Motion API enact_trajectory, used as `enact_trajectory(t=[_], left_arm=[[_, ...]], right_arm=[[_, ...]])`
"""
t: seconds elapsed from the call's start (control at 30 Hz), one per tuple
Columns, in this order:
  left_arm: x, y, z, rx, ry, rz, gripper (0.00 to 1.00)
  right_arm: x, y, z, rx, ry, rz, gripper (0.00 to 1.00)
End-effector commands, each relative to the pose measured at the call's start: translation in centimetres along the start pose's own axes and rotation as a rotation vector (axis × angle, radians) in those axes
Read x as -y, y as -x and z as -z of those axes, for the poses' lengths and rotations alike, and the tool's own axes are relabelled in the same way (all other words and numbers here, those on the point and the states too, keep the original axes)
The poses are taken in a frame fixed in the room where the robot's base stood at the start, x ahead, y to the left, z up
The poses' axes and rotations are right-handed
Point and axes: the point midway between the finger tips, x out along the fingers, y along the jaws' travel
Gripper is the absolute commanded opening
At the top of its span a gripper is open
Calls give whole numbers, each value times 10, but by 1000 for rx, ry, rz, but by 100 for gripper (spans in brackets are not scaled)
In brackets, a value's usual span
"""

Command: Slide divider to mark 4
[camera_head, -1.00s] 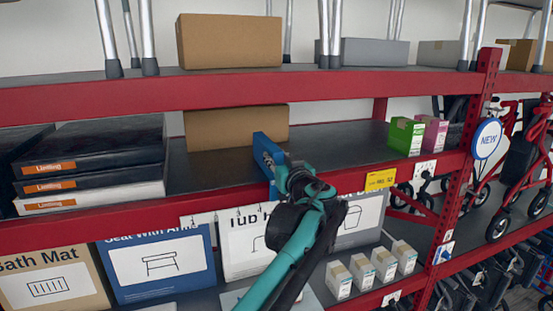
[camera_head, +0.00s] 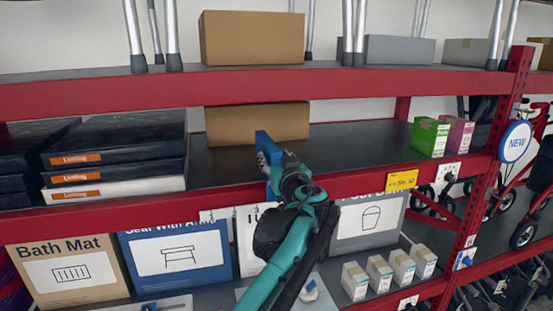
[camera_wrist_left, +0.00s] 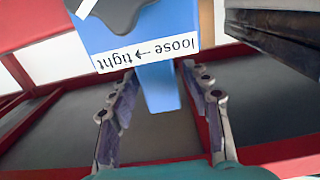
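The divider (camera_head: 266,150) is a blue upright piece at the front of the middle shelf (camera_head: 345,145). In the left wrist view it is the blue body (camera_wrist_left: 150,25) with a white label reading "loose → tight". My left gripper (camera_head: 281,176) is at the divider at the shelf's front edge. The exact contact is partly hidden by the label. A white strip (camera_head: 215,214) shows on the front beam; I cannot read mark 4. My right gripper is not in view.
Dark flat boxes (camera_head: 115,140) are stacked left of the divider and a brown carton (camera_head: 256,121) stands behind it. Green (camera_head: 429,138) and pink (camera_head: 457,133) boxes stand at the right. The shelf between divider and green box is clear. A red upright (camera_head: 500,120) stands further right.

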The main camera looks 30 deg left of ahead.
Motion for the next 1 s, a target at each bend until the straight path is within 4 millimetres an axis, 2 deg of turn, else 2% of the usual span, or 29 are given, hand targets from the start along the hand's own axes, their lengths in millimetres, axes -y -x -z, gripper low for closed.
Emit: enact_trajectory(t=[0.27,0.37,0.8,1.0], left_arm=[[0,1,0,0,0,-1,50],[-1,9,0,0,0,-3,50],[-1,96,-1,1,0,-5,50],[0,116,-1,1,0,-2,50]], right_arm=[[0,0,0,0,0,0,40],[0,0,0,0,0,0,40],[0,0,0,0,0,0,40],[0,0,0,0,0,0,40]])
